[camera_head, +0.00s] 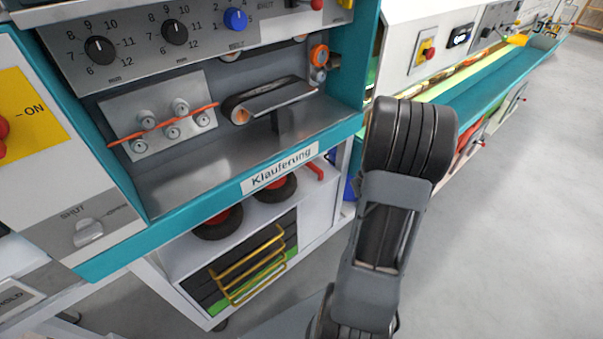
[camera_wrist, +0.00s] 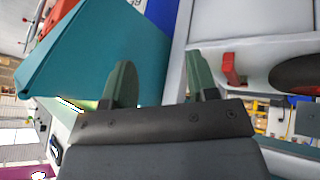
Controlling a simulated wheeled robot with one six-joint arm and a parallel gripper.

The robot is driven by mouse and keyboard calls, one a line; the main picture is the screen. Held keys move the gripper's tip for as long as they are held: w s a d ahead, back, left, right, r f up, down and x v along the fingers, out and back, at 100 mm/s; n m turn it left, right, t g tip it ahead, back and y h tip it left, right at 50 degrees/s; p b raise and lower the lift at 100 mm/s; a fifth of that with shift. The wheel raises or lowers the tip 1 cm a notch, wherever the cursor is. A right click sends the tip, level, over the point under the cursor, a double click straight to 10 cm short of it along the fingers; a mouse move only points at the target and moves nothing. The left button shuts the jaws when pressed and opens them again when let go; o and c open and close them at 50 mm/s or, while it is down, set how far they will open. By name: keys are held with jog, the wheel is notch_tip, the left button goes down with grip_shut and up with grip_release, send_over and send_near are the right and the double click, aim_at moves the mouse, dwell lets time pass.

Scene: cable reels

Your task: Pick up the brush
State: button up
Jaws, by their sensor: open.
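I cannot make out a brush for certain in either view. A small red piece (camera_head: 316,171) sticks out beside the reels on the cart's upper shelf. A red piece (camera_wrist: 232,69) also shows in the wrist view, right of my fingers; I cannot tell whether it is part of a brush. My gripper (camera_wrist: 160,85) is open, its two dark green fingers apart with nothing held between them. It is close to the teal machine edge (camera_wrist: 95,60) and a white panel (camera_wrist: 260,22). In the head view my arm hides the gripper.
The machine's teal ledge (camera_head: 215,200) overhangs a white cart (camera_head: 318,212). Two black reels with red hubs (camera_head: 275,188) sit on the cart's upper shelf, above a yellow rack (camera_head: 248,265). A long teal bench edge (camera_head: 490,85) runs to the back right. The grey floor (camera_head: 520,230) at right is clear.

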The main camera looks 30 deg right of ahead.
jog(key=w+d+f+n+t+y+b, duration=0.1)
jog(key=w+d+f+n+t+y, duration=0.15)
jog(key=f+t, duration=0.2)
jog(key=n+t+y, duration=0.2)
jog(key=t+y, duration=0.2)
send_near(322, 173)
jog(key=shift+y, duration=0.35)
jog(key=b+x, duration=0.2)
jog(key=x, duration=0.3)
jog(key=shift+w+d+f, duration=0.1)
jog(key=shift+d+f, duration=0.05)
jog(key=shift+f, duration=0.05)
jog(key=shift+b+x, duration=0.95)
jog(key=shift+x, duration=2.35)
jog(key=shift+d, duration=0.2)
grip_shut()
